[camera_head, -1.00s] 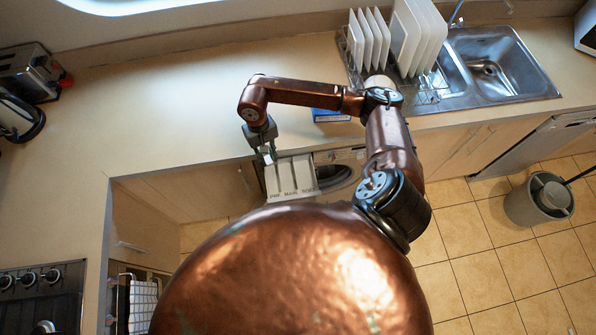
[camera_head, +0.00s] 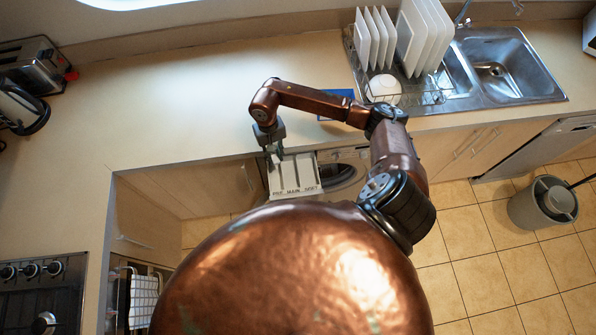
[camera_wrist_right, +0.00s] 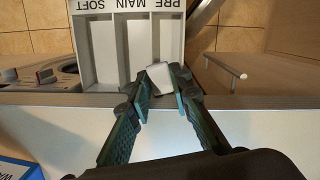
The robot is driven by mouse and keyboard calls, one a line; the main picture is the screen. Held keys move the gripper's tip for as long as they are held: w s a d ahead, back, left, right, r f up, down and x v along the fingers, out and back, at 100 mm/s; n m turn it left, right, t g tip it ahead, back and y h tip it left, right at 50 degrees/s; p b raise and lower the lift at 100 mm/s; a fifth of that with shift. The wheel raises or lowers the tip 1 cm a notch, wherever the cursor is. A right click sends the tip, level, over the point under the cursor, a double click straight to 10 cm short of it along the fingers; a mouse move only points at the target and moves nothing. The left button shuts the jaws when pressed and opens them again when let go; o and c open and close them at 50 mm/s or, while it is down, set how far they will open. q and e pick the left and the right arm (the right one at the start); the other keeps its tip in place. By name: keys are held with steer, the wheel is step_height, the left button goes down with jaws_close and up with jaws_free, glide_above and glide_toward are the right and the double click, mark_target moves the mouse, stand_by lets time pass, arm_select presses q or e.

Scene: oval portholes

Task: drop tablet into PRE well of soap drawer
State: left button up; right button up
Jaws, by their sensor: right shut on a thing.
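The white tablet (camera_wrist_right: 160,75) is between the fingertips of my right gripper (camera_wrist_right: 161,80), which is shut on it. The pulled-out soap drawer (camera_head: 295,178) has three wells marked PRE, MAIN and SOFT; the labels appear upside down in the right wrist view. In that view the tablet overlaps the inner end of the PRE well (camera_wrist_right: 169,38), the rightmost one there. Its height above the well is hard to tell. In the head view my right gripper (camera_head: 274,153) is at the drawer's upper left, on the PRE side. My left gripper is not in view.
The washing machine (camera_head: 345,172) sits under the counter edge, beside the drawer. A blue box (camera_head: 337,104) lies on the counter behind my right arm. A dish rack with plates (camera_head: 420,40) and a sink (camera_head: 505,70) are at upper right. The counter at left is largely clear.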

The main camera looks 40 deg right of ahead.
steer(key=o, duration=1)
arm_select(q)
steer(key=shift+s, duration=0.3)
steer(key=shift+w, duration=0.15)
arm_select(e)
step_height(320, 180, up, 10)
steer(key=shift+w, duration=0.1)
